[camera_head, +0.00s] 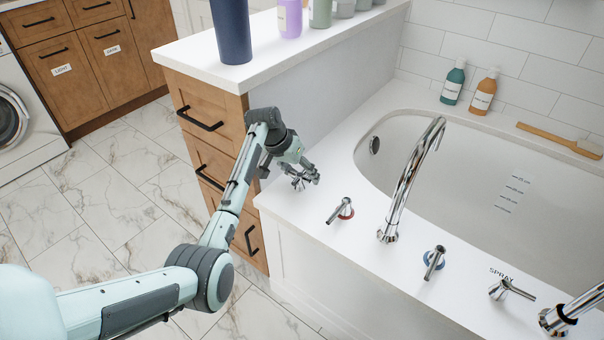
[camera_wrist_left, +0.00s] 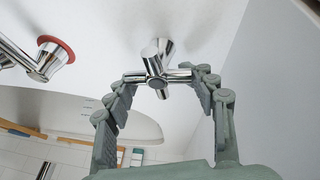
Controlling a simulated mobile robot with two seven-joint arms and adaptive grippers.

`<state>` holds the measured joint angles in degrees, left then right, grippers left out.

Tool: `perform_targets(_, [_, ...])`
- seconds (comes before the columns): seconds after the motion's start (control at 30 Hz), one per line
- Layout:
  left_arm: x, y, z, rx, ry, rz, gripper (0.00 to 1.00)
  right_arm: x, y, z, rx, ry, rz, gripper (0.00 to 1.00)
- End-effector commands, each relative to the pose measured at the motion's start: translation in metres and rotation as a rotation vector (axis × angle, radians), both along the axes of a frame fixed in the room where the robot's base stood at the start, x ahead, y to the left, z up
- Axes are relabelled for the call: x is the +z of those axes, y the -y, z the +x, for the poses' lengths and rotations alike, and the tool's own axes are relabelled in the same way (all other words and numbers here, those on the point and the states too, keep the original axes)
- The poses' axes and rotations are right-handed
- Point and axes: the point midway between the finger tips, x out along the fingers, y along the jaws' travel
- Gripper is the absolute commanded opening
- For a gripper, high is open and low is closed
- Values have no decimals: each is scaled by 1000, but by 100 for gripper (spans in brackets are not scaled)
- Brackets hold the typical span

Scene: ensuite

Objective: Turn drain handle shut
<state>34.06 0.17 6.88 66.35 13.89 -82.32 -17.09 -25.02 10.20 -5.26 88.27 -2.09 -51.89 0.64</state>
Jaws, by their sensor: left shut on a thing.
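The drain handle (camera_wrist_left: 155,62) is a chrome knob with a crossbar, on the white tub deck. In the left wrist view it stands between the fingers of my left gripper (camera_wrist_left: 167,77), whose tips meet the two ends of the crossbar. In the head view my left gripper (camera_head: 303,176) is at the left end of the tub deck, beside the drawer cabinet, and largely covers the handle. The gripper is shut on the handle. My right gripper is in neither view.
The red-ringed tap lever (camera_head: 340,211) is close to the right of my left gripper, then the tall spout (camera_head: 408,180) and blue-ringed lever (camera_head: 434,262). The wooden drawer cabinet (camera_head: 205,125) and its raised white counter (camera_head: 290,45) stand close on the left.

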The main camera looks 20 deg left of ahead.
Motion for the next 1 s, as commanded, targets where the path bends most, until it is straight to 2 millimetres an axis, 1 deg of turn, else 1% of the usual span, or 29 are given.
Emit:
perform_targets(0.03, [-3, -5, -2, 2, -5, 10, 25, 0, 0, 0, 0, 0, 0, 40])
perform_targets(0.3, [-3, -5, -1, 3, -6, 10, 25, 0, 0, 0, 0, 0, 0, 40])
perform_targets(0.33, [-3, -5, -1, 3, -6, 10, 56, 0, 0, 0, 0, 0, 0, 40])
perform_targets(0.5, [-2, -4, -1, 3, -4, 7, 77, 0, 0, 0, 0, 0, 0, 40])
perform_targets(0.87, [1, -2, -1, 1, 0, 4, 77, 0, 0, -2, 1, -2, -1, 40])
perform_targets(1.0, [12, -6, -4, 1, 2, 5, 77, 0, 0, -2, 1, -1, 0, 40])
